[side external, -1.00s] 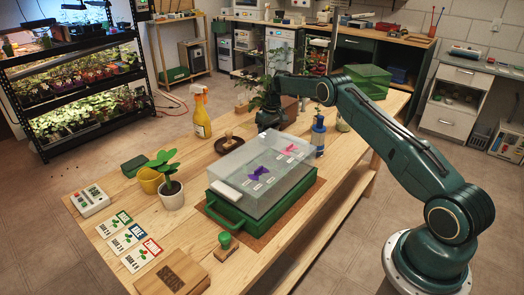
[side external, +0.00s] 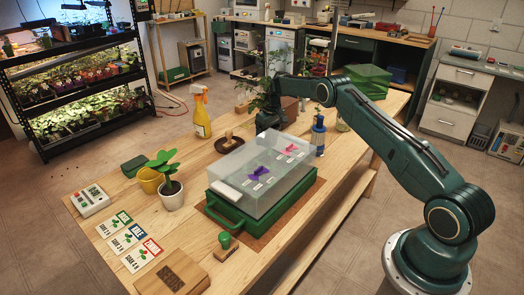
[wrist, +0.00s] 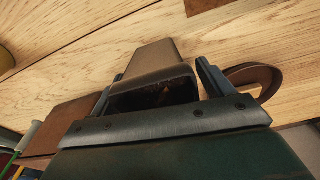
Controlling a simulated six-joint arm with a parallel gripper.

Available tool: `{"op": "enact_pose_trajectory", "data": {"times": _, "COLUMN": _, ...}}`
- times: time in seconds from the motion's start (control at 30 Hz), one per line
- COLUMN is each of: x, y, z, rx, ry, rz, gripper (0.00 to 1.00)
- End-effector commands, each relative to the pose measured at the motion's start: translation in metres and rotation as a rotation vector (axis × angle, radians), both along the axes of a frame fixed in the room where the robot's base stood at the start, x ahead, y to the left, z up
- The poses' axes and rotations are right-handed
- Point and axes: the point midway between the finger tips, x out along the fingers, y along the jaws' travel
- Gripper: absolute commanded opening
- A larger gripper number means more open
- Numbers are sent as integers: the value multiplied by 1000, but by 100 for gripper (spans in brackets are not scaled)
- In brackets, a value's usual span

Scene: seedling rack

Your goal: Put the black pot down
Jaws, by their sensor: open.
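My gripper (wrist: 160,92) is open in the wrist view, with one finger on each side of a dark square pot. The black pot (wrist: 155,95) shows its open top with dark soil-like filling inside, and one side wall catches brownish light. I cannot tell whether the fingers touch it or whether its base rests on the wood. In the side view my gripper (side external: 267,121) is low over the far part of the table, behind the clear-lidded box. The pot is not distinguishable there.
The clear-lidded green box (side external: 246,212) stands in front of my gripper. A yellow spray bottle (side external: 201,122) and a brown saucer (side external: 219,148) are to its left. A blue bottle (side external: 318,136) is to its right.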

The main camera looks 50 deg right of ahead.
Motion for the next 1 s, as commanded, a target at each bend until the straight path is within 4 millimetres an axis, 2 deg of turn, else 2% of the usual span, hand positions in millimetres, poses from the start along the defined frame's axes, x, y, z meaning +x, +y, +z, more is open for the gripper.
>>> {"op": "enact_pose_trajectory", "data": {"times": 0.27, "x": -2, "y": 0, "z": 21, "rx": 0, "ry": -1, "rz": 0, "gripper": 80}}
{"op": "enact_pose_trajectory", "data": {"times": 0.7, "x": -10, "y": 1, "z": 90, "rx": -1, "ry": -3, "rz": 0, "gripper": 80}}
{"op": "enact_pose_trajectory", "data": {"times": 1.0, "x": -14, "y": 2, "z": 118, "rx": 0, "ry": 0, "rz": 0, "gripper": 80}}
